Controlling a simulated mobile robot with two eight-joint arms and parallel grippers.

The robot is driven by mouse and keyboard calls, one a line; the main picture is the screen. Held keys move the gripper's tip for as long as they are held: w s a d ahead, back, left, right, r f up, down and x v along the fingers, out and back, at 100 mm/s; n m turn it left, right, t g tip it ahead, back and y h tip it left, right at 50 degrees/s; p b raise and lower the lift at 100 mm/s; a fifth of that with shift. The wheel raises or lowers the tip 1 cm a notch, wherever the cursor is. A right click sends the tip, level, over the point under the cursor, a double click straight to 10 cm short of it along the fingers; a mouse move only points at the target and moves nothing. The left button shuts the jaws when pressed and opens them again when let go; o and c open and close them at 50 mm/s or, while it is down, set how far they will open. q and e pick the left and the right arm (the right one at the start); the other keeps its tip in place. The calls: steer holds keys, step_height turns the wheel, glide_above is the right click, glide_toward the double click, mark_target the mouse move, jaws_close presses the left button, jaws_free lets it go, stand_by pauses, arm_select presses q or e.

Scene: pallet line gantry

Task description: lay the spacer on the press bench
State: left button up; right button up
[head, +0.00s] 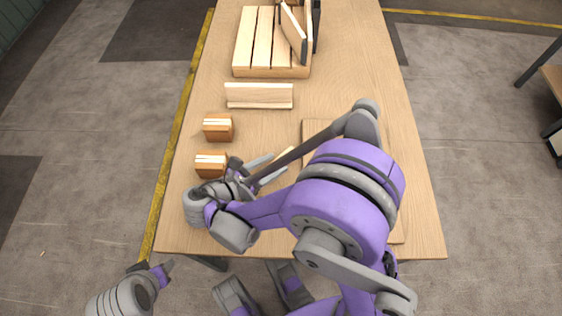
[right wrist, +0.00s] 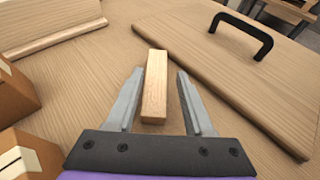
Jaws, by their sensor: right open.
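A short, pale wooden bar (right wrist: 154,85), which looks like the spacer, lies on the wooden table in the right wrist view. My right gripper (right wrist: 160,76) is open, with its two grey fingers on either side of the bar and visible gaps to it. In the head view the right gripper (head: 268,169) is low over the table, and only a sliver of the bar (head: 285,152) shows past it. My left gripper (head: 162,272) is at the lower left, off the table's near edge; its jaw opening is unclear. I cannot tell which surface is the press bench.
Two orange-brown boxes (head: 217,127) (head: 210,163) stand left of the right gripper. A ledged wooden piece (head: 259,96) lies behind them, and a slatted pallet (head: 270,72) farther back. A flat board (right wrist: 205,65) with a black handle (right wrist: 243,30) lies right of the bar. Another table (head: 553,78) stands far right.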

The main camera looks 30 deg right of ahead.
mark_target(283, 158)
steer(key=b+x, duration=0.1)
steer(key=x, duration=0.4)
steer(key=shift+w+d+f, duration=0.1)
steer(key=shift+w+f, duration=0.1)
steer(key=shift+w, duration=0.05)
jaws_close()
